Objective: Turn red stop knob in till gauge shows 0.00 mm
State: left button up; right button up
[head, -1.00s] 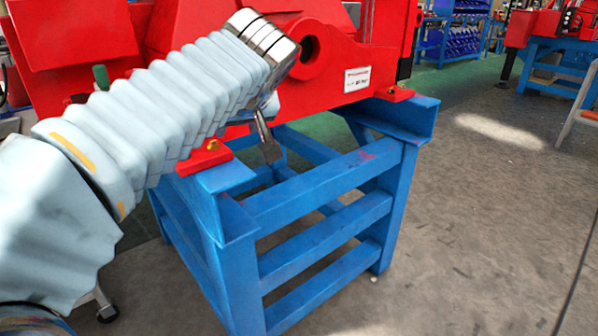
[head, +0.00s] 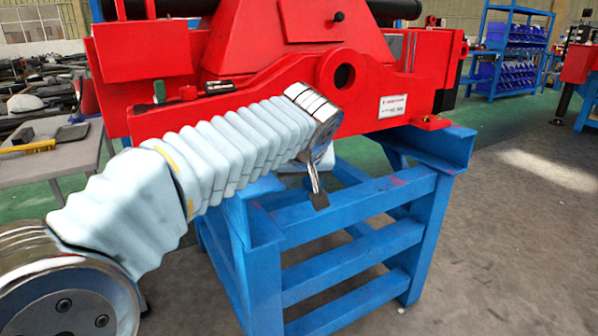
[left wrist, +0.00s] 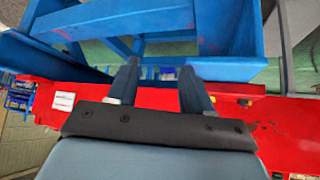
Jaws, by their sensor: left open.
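The large red crane part (head: 215,115) rests on a blue steel stand (head: 340,208). My left gripper (head: 318,196) points down in front of the red part, below its round hole, above the stand's rails. In the left wrist view my left gripper (left wrist: 161,85) shows two dark fingers spread apart, with nothing between them. Beyond them are the red part (left wrist: 105,98) and the blue stand (left wrist: 130,20). My right gripper is not in view.
A grey table (head: 60,160) with a brush (head: 28,148) and other items stands at the left. A black-handled tool (head: 220,86) lies on the red part. Blue shelves (head: 512,60) stand at the back right. The floor (head: 510,230) at the right is clear.

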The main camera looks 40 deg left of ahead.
aim_at(188, 88)
pick_arm(q)
jog(key=s+a+r+n+g+y+b, duration=0.1)
jog(key=s+a+r+n+y, duration=0.25)
jog(key=a+r, duration=0.55)
jog(key=s+a+r+n+y, duration=0.2)
jog(key=s+a+r+y, duration=0.3)
jog(key=r, duration=0.6)
jog(key=shift+h, duration=0.55)
jog(key=x, duration=0.9)
jog(key=s+x, duration=0.1)
jog(key=x, duration=0.3)
jog(key=shift+a+r, duration=0.25)
jog(key=shift+a, duration=0.35)
jog(key=shift+w+a+f+p, duration=0.3)
jog(key=shift+a, duration=0.3)
